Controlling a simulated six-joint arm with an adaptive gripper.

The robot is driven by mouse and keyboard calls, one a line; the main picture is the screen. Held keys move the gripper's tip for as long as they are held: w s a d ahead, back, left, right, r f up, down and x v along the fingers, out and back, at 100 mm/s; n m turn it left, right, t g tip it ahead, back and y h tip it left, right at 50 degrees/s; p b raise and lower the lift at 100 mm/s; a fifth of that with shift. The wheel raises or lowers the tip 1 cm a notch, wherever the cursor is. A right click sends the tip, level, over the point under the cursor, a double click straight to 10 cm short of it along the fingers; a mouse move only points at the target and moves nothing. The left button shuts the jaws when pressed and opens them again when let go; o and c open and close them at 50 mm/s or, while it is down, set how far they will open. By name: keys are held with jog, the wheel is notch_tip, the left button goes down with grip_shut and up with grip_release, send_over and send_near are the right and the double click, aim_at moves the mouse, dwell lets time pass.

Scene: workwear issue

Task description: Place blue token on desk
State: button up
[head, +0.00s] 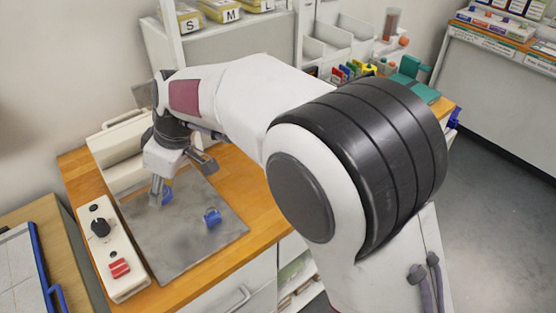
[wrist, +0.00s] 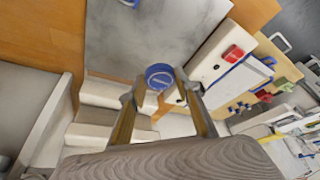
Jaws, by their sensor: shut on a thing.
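A round blue token (wrist: 160,77) sits between the fingertips of my gripper (wrist: 157,90) in the wrist view. In the head view the same token (head: 167,196) shows beside a fingertip of my gripper (head: 160,192), low over the grey plate. My gripper is shut on this token. I cannot tell whether the token touches the plate. The wooden desk (head: 262,212) lies around the plate; it also shows in the wrist view (wrist: 40,35). A second blue piece (head: 212,217) rests on the plate to the right, apart from my gripper.
The grey plate (head: 185,250) has a white panel with a black knob and a red switch (head: 119,268) along its left side. A white housing (head: 115,160) stands behind it. Bare wood is free right of the plate. A blue-edged board (head: 25,270) is far left.

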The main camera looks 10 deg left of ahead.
jog(key=w+d+f+m+t, duration=0.1)
jog(key=w+d+m, duration=0.2)
jog(key=w+d, duration=0.7)
jog(key=w+d+f+m+t+h, duration=0.1)
jog(key=w+d+f+m, duration=0.1)
jog(key=w+d, duration=0.8)
jog(key=w+d+f+m+t+h, duration=0.1)
jog(key=w+d+m, duration=0.3)
jog(key=w+d, duration=0.6)
jog(key=shift+w+d+f+m, duration=0.1)
jog(key=shift+w+d+m, duration=0.05)
jog(key=shift+d, duration=0.85)
jog(key=shift+w+d+f+m, duration=0.1)
jog(key=shift+d+f, duration=0.05)
jog(key=shift+d, duration=0.8)
jog(key=shift+w+d+f+m, duration=0.1)
jog(key=shift+w+d+m, duration=0.05)
jog(key=shift+d, duration=0.85)
jog(key=w+d+r+m, duration=0.2)
jog(key=d, duration=0.1)
jog(key=shift+w+d+t+h, duration=0.1)
jog(key=shift+w+t+h, duration=0.2)
jog(key=shift+w+t, duration=0.1)
jog(key=shift+m, duration=0.3)
jog(key=shift+f, duration=2)
